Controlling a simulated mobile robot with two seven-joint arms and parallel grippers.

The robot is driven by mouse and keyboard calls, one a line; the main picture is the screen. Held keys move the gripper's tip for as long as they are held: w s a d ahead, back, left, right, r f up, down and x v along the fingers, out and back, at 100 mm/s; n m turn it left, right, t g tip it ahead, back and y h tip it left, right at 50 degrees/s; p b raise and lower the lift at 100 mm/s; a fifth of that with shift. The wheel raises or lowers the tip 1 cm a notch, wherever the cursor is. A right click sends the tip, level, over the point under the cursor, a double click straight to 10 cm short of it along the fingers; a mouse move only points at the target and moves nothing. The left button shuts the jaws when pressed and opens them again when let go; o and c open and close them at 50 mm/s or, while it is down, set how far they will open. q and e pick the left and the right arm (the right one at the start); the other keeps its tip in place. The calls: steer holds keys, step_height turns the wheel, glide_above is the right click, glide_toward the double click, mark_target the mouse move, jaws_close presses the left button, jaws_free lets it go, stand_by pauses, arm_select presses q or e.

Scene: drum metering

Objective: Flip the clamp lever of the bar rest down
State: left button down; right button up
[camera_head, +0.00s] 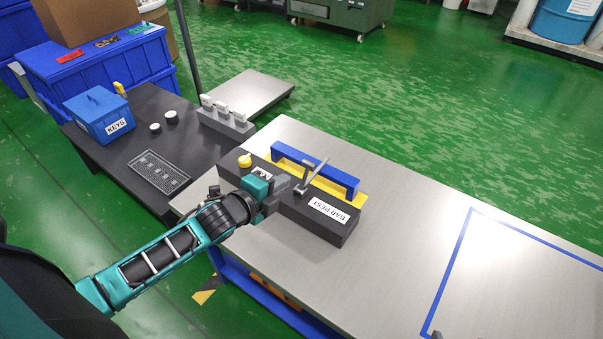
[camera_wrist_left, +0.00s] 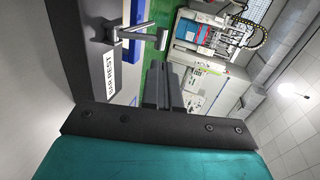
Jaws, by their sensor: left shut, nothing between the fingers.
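The bar rest (camera_head: 334,227) is a long dark block with a white label, lying on the steel table. It also shows at the left of the left wrist view (camera_wrist_left: 70,55). Its grey clamp lever (camera_head: 313,177) rises above the block at a slant, its free end up. In the left wrist view the lever (camera_wrist_left: 132,35) sticks out from the block beyond the fingers, with a crosspiece at its end. My left gripper (camera_head: 283,192) is shut and empty, close to the near side of the block and left of the lever. In the left wrist view its fingers (camera_wrist_left: 163,85) are apart from the lever.
A blue bar (camera_head: 315,168) on a yellow base stands behind the block. A yellow knob (camera_head: 244,161) is at its left end. The dark side table (camera_head: 150,110) holds a blue KEYS box (camera_head: 98,114).

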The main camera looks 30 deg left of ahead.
mark_target(308, 164)
arm_select(q)
steer(key=b+x, duration=0.2)
steer(key=x, duration=0.6)
steer(key=shift+f, duration=0.1)
steer(key=shift+w, duration=0.3)
arm_select(e)
steer(key=shift+w+a+f, duration=0.25)
steer(key=shift+w+f, duration=0.05)
steer(key=shift+f, duration=0.35)
steer(key=shift+s+d, duration=0.1)
arm_select(q)
steer(key=shift+w+d+f, duration=0.1)
steer(key=shift+w, duration=0.05)
steer(key=shift+w+b, duration=0.3)
steer(key=shift+w, duration=0.3)
arm_select(e)
steer(key=shift+s+f, duration=0.2)
steer(key=shift+f, duration=0.05)
arm_select(q)
steer(key=shift+r, duration=0.2)
